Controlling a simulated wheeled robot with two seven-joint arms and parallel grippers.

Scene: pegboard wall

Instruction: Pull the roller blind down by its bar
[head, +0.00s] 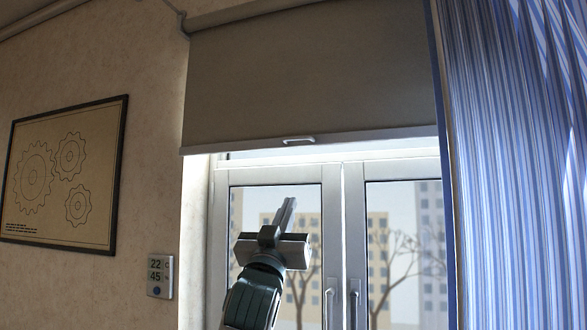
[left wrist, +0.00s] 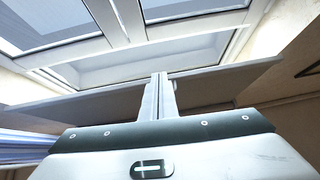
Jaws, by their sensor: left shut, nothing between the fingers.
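The grey-brown roller blind (head: 312,75) hangs partly down over the top of the window. Its pale bottom bar (head: 380,139) runs along its lower edge, with a small white handle (head: 299,141) near the middle. My left gripper (head: 289,205) points up in front of the left window pane, below the bar and its handle in the head view. Its fingers are together with nothing between them. In the left wrist view the closed fingers (left wrist: 160,82) overlap a long strip that looks like the bar; I cannot tell the gap between them. My right gripper is not in view.
The white-framed window (head: 333,240) has two handles low at its middle. A blue striped curtain (head: 510,160) hangs at the right. A framed gear picture (head: 62,175) and a small display panel (head: 160,276) are on the left wall.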

